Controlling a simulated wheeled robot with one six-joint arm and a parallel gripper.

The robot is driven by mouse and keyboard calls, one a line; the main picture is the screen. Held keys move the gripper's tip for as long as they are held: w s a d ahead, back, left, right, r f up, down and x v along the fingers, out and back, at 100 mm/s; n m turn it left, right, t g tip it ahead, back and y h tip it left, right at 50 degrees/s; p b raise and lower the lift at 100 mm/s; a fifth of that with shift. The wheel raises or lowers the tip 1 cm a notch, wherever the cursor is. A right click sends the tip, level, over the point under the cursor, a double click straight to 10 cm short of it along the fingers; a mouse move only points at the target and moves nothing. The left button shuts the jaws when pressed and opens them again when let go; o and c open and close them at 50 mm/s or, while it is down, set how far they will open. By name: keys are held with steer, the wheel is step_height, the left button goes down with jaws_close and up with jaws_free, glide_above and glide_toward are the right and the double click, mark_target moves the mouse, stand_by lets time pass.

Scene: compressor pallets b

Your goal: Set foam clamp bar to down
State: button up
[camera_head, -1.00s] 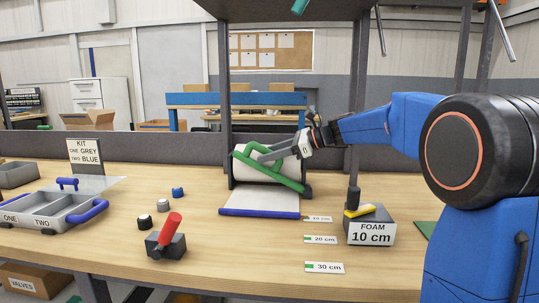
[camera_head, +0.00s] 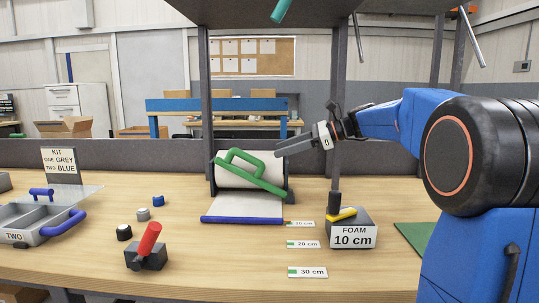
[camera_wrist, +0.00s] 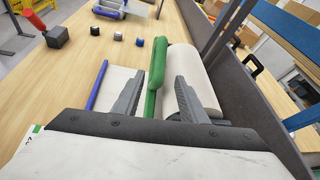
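The green foam clamp bar (camera_head: 263,182) with its raised loop handle lies across the front of the white foam roll (camera_head: 233,176), slanting down to the right in the head view. My gripper (camera_head: 280,149) is above and right of the handle, apart from it. In the wrist view my gripper (camera_wrist: 157,92) is open, a finger on each side of the view of the green handle (camera_wrist: 158,64). The white roll (camera_wrist: 192,72) lies behind the right finger. I cannot tell the exact depth gap.
A white foam sheet with a blue front edge (camera_head: 241,220) lies before the roll. A red-handled lever (camera_head: 148,246) and kit tray (camera_head: 35,222) are left. Dark posts (camera_head: 338,110) flank the roll.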

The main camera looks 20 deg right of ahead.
steer(key=shift+v, duration=2.7)
steer(key=shift+c, duration=0.4)
